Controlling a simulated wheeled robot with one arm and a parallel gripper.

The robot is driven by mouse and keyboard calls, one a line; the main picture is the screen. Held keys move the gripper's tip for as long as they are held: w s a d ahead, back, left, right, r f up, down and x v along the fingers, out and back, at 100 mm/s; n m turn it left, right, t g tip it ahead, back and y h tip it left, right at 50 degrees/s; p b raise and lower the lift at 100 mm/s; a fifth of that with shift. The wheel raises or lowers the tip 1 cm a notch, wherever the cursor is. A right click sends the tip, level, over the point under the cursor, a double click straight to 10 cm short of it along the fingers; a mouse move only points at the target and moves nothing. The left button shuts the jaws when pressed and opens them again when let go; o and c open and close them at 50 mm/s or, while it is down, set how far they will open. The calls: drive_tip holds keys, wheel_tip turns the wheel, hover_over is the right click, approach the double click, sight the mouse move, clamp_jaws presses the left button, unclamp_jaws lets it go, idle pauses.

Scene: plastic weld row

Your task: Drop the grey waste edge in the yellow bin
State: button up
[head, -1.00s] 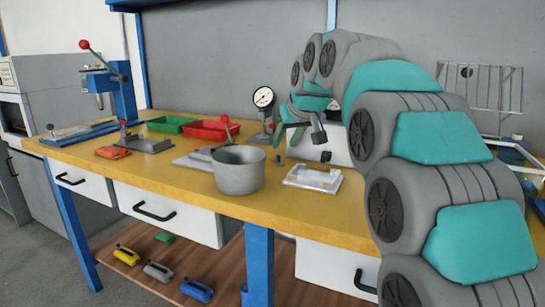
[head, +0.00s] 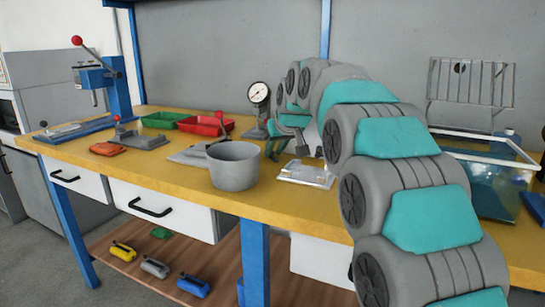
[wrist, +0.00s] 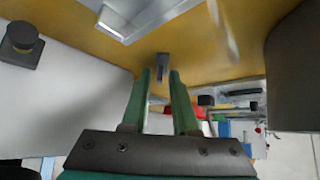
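My gripper (head: 273,155) is low over the table, beyond the clear tray and to the right of the grey pot. In the wrist view its two green fingers (wrist: 160,75) are apart. A small upright grey piece (wrist: 162,68), likely the grey waste edge, shows in the gap at the fingertips. I cannot tell whether either finger touches it. In the head view my fingers cover the spot where a small grey piece stood. I see no yellow bin in either view.
A grey pot (head: 235,166) and a clear tray (head: 305,174) stand near the gripper. A dial gauge (head: 259,94) stands behind it. Red (head: 205,124) and green (head: 160,120) trays are further left. A glass tank (head: 497,185) is at right. The front table strip is clear.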

sight(274, 158)
clamp_jaws()
drive_tip(key=shift+r, duration=0.1)
idle(0.4)
wheel_tip(274, 158, up, 10)
drive_tip(key=shift+p, duration=0.35)
